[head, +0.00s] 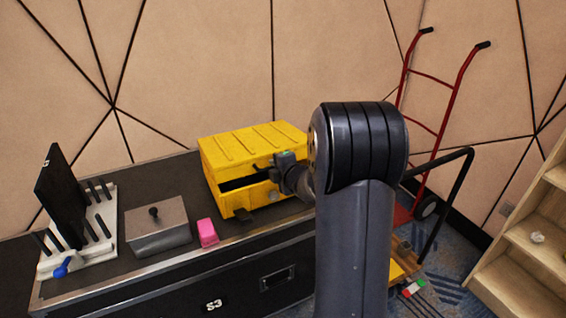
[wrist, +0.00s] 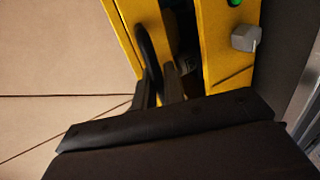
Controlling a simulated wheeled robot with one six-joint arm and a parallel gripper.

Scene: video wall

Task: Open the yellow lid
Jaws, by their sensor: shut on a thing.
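A yellow case (head: 226,201) stands on the dark case top, and its ribbed yellow lid (head: 252,145) is partly raised, with a dark gap along the front. My gripper (head: 277,168) is at the front edge of the lid, right of its middle. In the wrist view my gripper (wrist: 163,80) is shut on the lid's dark handle, between the yellow lid and the yellow body. The gripper hides part of the handle.
A pink block (head: 207,232) and a grey lidded box (head: 158,227) stand left of the yellow case. A rack (head: 84,233) with a black panel is farther left. A red hand truck (head: 440,120) and wooden shelves (head: 535,235) are at the right.

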